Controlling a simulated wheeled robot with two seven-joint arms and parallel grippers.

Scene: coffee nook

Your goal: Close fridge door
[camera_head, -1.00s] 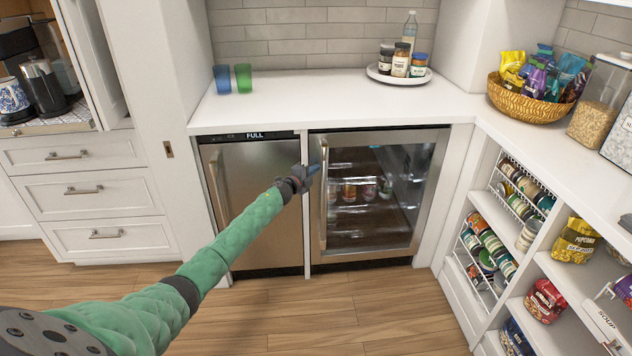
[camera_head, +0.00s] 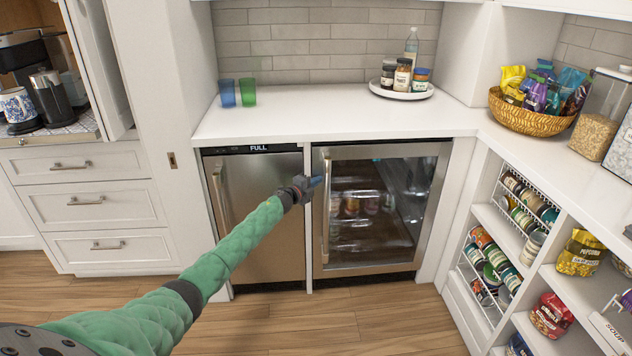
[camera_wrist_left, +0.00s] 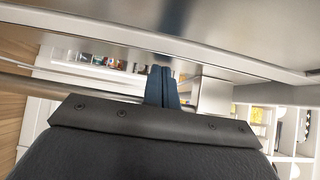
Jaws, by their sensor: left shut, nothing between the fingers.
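The fridge (camera_head: 370,215) is the under-counter unit with a steel-framed glass door, right of centre in the head view. Its door looks shut or nearly shut; I cannot tell whether it sits fully flush. The vertical bar handle (camera_head: 326,225) is on the door's left side. My left gripper (camera_head: 317,182) is in front of the door's left edge, by the upper part of the handle, with its fingers shut and empty. I cannot tell if it touches. In the left wrist view the closed fingers (camera_wrist_left: 161,86) show against a bright metal surface (camera_wrist_left: 210,40). My right gripper is out of view.
A solid steel appliance (camera_head: 262,215) marked FULL stands left of the fridge. The white counter (camera_head: 310,115) is above, with cups and a tray of jars. Open pantry shelves (camera_head: 520,255) line the right. The wood floor (camera_head: 330,320) in front is clear.

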